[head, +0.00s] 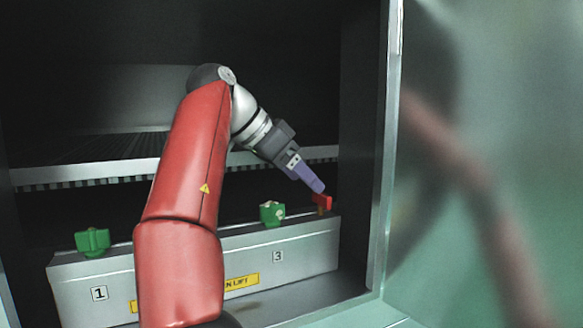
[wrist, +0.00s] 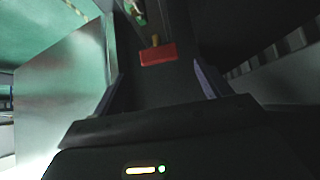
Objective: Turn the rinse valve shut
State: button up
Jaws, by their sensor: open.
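A red valve handle (head: 322,201) stands at the right end of the grey valve box (head: 305,258). It also shows in the wrist view (wrist: 157,55), on a brass stem. Green valve handles stand farther left, one above label 3 (head: 272,213) and one above label 1 (head: 92,241). No readable label names the rinse valve. My gripper (head: 317,188) is open, pointing down and right close to the red handle. In the wrist view the handle lies between the lines of my two fingers (wrist: 158,75), toward the tips; contact cannot be told.
The box sits inside a dark cabinet, with a slatted rack (head: 100,150) above and behind it. The cabinet's right frame (head: 386,150) is close to my gripper. A green reflective panel (head: 500,150) stands at the right. My red arm hides the middle of the box.

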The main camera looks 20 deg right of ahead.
jog(key=v, duration=0.2)
jog(key=shift+a+r, duration=0.2)
dwell(0.4)
